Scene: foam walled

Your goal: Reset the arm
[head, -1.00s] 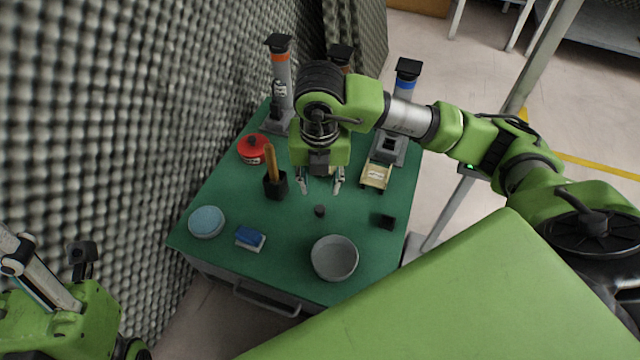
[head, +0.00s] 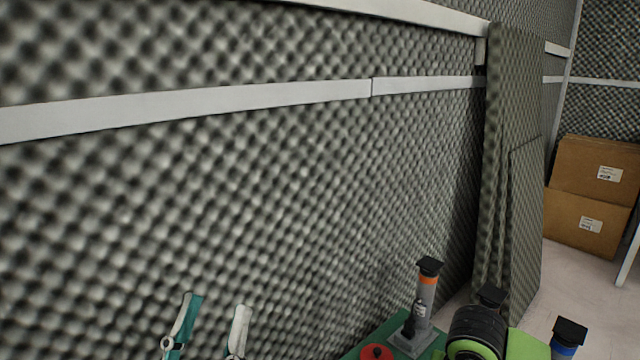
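My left gripper (head: 211,328) shows at the bottom left of the head view. Its two fingers, one teal and one pale, point up and stand apart with nothing visible between them. The foam wall fills the view behind them. The base of this gripper and its arm are below the picture. Of my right arm, only a black and green joint (head: 478,335) shows at the bottom right. Its gripper is out of the picture.
A green table (head: 388,330) shows a corner at the bottom. On it are a grey dispenser with an orange band (head: 424,300) and a red container (head: 376,352). A blue-banded dispenser (head: 567,338) is at right. Foam panels (head: 512,170) lean by the wall; cardboard boxes (head: 590,195) stand far right.

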